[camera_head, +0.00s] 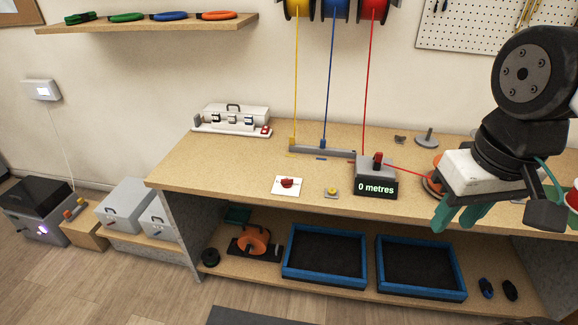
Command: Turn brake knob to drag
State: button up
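A red knob (288,183) sits on a white plate (279,190) lying on the workbench, left of the metre box. It looks like the brake knob, but its marks are too small to read, so I cannot tell its setting. My gripper (460,216) is over the right part of the bench, well to the right of the knob and apart from it. Its green fingers point down. The view does not show clearly how far apart they are, and I see nothing held in them.
A grey metre box (376,178) reads "0 metres"; a red wire runs from it towards an orange reel (434,184) partly behind my gripper. A yellow button (331,192) lies between plate and box. Yellow, blue and red wires hang from spools to a grey rail (322,150).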

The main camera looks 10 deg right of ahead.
aim_at(287, 183)
jog(key=u, duration=0.05)
jog(key=k, duration=1.2)
jog(key=u, duration=0.65)
jog(key=i, duration=0.45)
jog(key=u, duration=0.9)
jog(key=i, duration=1.25)
jog(key=z, duration=1)
jog(key=i, duration=0.55)
jog(key=z, duration=0.6)
